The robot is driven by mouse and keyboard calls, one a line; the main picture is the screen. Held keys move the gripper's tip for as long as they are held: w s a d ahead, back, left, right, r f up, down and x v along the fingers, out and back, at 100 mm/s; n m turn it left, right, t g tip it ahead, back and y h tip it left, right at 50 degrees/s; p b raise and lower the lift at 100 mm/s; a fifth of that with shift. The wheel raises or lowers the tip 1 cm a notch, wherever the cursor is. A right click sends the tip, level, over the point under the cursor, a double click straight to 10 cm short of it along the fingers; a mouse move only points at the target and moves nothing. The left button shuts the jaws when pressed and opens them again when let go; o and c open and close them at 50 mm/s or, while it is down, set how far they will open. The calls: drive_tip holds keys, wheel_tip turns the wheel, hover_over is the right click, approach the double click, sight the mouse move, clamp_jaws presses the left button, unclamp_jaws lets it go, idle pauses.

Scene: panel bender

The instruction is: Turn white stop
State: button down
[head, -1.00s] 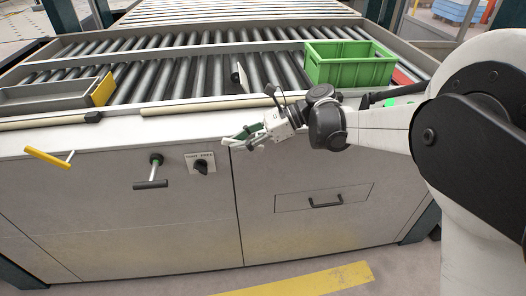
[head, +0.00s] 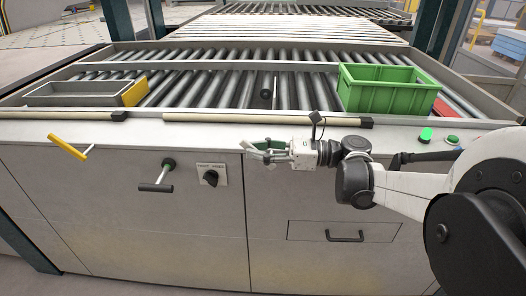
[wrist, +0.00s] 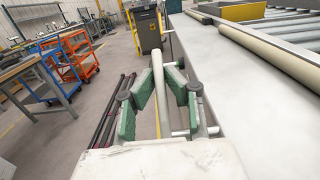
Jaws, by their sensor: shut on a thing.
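The white stop is a pale bar (wrist: 158,88) that stands between my fingers in the wrist view. A short white rod beside it runs towards the machine's front. In the head view the stop (head: 249,146) is small and partly hidden by my fingers. My gripper (head: 266,153) is at the machine's front panel, just below the worktop edge and right of the panel seam. Its green-padded fingers (wrist: 154,108) lie on both sides of the bar and are shut on it.
Left along the front are a yellow stop (head: 68,147), a black-handled lever (head: 157,187) and a black rotary switch (head: 210,177). A drawer handle (head: 345,237) sits below right. A green crate (head: 390,95) stands on the rollers. The aisle in front shows free floor.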

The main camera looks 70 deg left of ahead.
drive_tip(key=c, duration=1.8)
unclamp_jaws()
drive_tip(key=v, duration=1.2)
